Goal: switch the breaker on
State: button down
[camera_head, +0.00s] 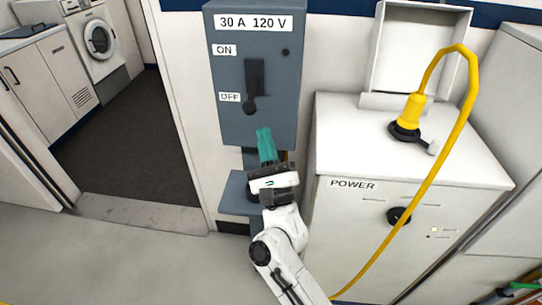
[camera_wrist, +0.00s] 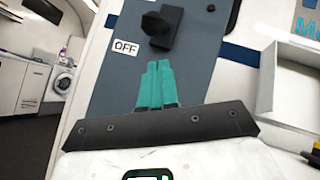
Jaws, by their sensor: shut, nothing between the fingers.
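The breaker box (camera_head: 228,65) is a grey-blue wall panel labelled "30 A 120 V". Its black lever (camera_head: 250,104) points down with its knob beside the OFF label (camera_head: 230,97); the ON label (camera_head: 224,50) is higher up. My gripper (camera_head: 263,132) has teal fingers, shut and empty, in front of the panel's lower part, below the lever knob. In the wrist view the fingers (camera_wrist: 157,65) point up toward the lever (camera_wrist: 163,25), with a visible gap below its knob. The OFF label (camera_wrist: 125,47) shows left of it.
A white cabinet labelled POWER (camera_head: 350,240) stands right of the breaker, with a yellow plug (camera_head: 412,108) and yellow cable (camera_head: 443,160). An open white box (camera_head: 420,50) is on the wall behind it. A doorway at left shows a washing machine (camera_head: 100,38).

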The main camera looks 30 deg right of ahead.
aim_at(252, 93)
jog(key=shift+w+a+r+p, duration=0.2)
jog(key=shift+a+r+p, duration=0.2)
jog(key=shift+r, duration=0.35)
jog(key=shift+w+a+r+p, duration=0.15)
jog(key=shift+a+r+p, duration=0.15)
jog(key=shift+r, duration=0.45)
jog(key=shift+r, duration=0.1)
jog(key=shift+s+a+r, duration=0.1)
jog(key=shift+s+r, duration=0.1)
